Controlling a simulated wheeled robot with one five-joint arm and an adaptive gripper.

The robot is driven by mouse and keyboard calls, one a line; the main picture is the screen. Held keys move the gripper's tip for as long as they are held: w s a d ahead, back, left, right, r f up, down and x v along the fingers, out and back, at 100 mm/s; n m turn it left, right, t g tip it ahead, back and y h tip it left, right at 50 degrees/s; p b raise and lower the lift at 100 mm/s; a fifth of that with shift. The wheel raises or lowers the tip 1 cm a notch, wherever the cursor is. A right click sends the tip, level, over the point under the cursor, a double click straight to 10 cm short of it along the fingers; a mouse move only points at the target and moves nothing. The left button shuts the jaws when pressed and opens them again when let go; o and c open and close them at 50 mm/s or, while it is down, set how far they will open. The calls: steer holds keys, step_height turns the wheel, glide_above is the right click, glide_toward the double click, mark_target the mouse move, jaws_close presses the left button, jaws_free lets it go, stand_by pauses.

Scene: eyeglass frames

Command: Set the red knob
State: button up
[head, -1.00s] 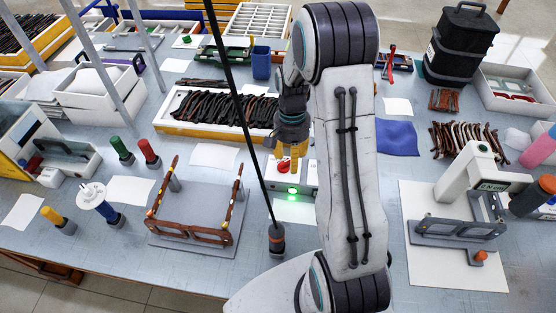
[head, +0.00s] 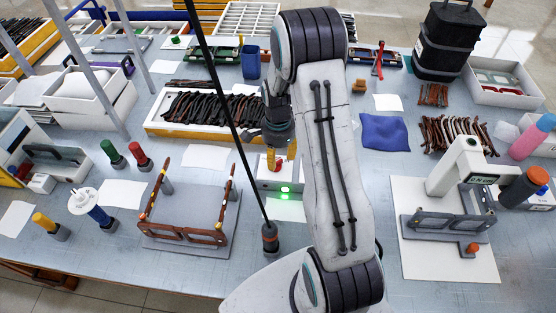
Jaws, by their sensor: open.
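The red knob (head: 279,167) sits on the front of a small light grey box (head: 264,185) in the middle of the table. A green light glows on the box below the knob. My gripper (head: 281,158) points down from my arm, with its yellow fingers open at the knob. The fingers partly cover the knob, and I cannot tell whether they touch it. My arm hides the right side of the box.
A brown eyeglass frame stands in a grey fixture (head: 184,245) at the left front. A dark-tipped post (head: 270,238) stands close in front of the box. A tray of dark temples (head: 160,122) lies behind. A white press (head: 450,170) stands right.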

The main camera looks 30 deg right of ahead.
steer(key=shift+f, duration=1.25)
steer(key=shift+o, duration=0.2)
jaws_close()
